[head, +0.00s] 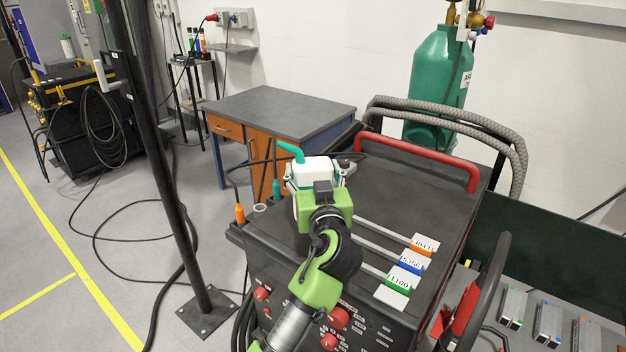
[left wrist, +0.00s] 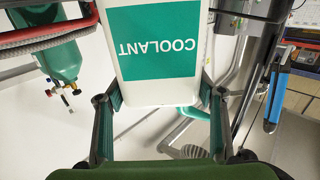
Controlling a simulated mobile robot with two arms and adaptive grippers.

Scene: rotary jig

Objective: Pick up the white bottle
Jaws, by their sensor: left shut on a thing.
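The white bottle (head: 312,168) with a teal spout (head: 291,151) is over the far left part of the black machine top in the head view. In the left wrist view the white bottle (left wrist: 152,82) fills the upper middle, with a green label reading COOLANT, upside down in the picture. My left gripper (head: 318,180) is shut on it, one finger on each side, as the left wrist view (left wrist: 160,98) shows. The bottle's lower part is hidden behind my gripper in the head view, so I cannot tell whether it touches the top. My right gripper is not in view.
The black machine top (head: 390,200) has a red handle (head: 425,155) and labelled rods (head: 397,284). An orange bottle (head: 239,213) stands at its left edge. A dark pole (head: 170,170) rises at left. A blue-legged table (head: 275,110) and a green gas cylinder (head: 438,85) stand behind.

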